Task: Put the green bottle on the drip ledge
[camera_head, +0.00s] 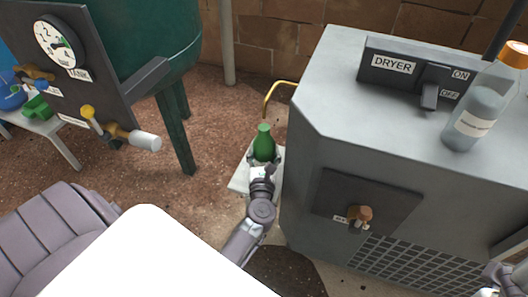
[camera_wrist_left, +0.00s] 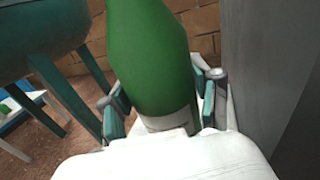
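The green bottle (camera_head: 264,143) stands upright at the near left side of the grey dryer cabinet, over a pale flat ledge (camera_head: 240,180). The gripper hides its base, so contact with the ledge cannot be seen. My left gripper (camera_head: 264,159) has its fingers on either side of the bottle's lower part. In the left wrist view the bottle (camera_wrist_left: 152,55) fills the middle between the teal finger pads (camera_wrist_left: 165,104). Whether the pads press on it is unclear. My right gripper (camera_head: 505,280) is only partly in view at the lower right corner.
The dryer cabinet (camera_head: 335,100) stands close on the right, with a yellow pipe (camera_head: 276,88) behind the bottle. A clear bottle with an orange cap (camera_head: 480,110) stands on its top. A green tank (camera_head: 150,40) with a gauge panel stands left. Bare ground lies between.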

